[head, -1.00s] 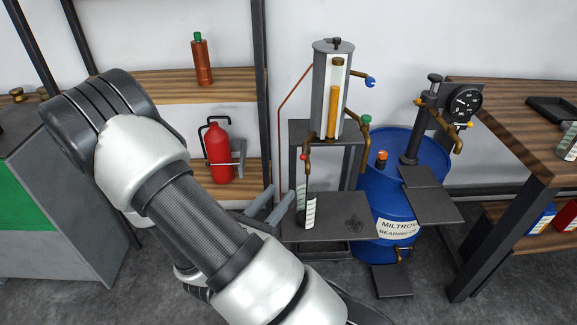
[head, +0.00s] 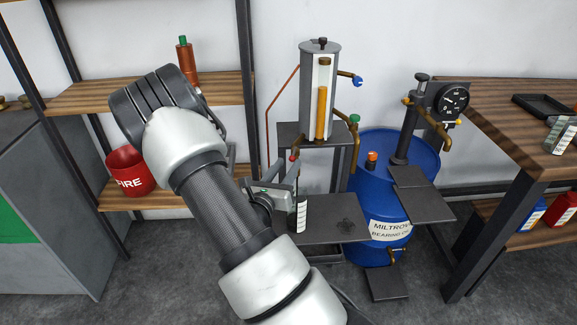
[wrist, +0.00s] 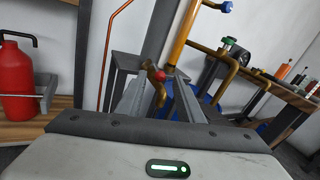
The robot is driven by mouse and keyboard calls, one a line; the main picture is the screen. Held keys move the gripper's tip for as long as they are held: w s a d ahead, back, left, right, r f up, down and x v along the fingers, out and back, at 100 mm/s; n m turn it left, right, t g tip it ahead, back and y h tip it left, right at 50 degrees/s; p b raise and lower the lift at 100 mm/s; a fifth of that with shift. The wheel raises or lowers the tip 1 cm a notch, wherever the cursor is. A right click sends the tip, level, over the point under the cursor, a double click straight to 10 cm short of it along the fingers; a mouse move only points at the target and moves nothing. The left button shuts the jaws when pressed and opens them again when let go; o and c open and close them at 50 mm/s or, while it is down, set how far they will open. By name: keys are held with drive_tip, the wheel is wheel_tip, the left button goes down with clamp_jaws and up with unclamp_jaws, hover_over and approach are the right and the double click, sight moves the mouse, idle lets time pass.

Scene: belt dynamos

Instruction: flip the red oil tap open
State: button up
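The red oil tap (head: 294,157) is a small red knob on a brass spout at the lower left of the oil column (head: 320,92). In the wrist view the red knob (wrist: 160,76) shows ahead, between the finger tips in the picture. My gripper (wrist: 157,90) is open and empty, its two grey fingers on either side of the brass spout. In the head view my gripper (head: 286,175) is just below and left of the tap; contact cannot be told.
A blue-knobbed tap (head: 357,81) and a green-knobbed tap (head: 353,119) are on the column's right. A blue drum (head: 395,205) stands right of it. A red fire bucket (head: 130,172) is on the left shelf; a red extinguisher (wrist: 15,80) shows left in the wrist view.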

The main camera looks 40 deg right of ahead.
drive_tip(key=shift+x, duration=0.85)
drive_tip(key=shift+c, duration=0.6)
clamp_jaws()
drive_tip(key=shift+s+d+n+t+y+p, duration=0.3)
drive_tip(key=shift+n+t+y+p, duration=0.1)
drive_tip(key=shift+n+t+y, duration=0.2)
drive_tip(key=shift+s+d+n+t+y+p, duration=0.25)
drive_tip(key=shift+d+n+t+y+p, duration=0.15)
drive_tip(key=shift+t, duration=0.25)
drive_tip(key=shift+s+d+n+t+y+p, duration=0.25)
drive_tip(key=shift+n+t+y+p, duration=0.1)
drive_tip(key=shift+n+t+y, duration=0.3)
drive_tip(key=shift+o, duration=0.6)
unclamp_jaws()
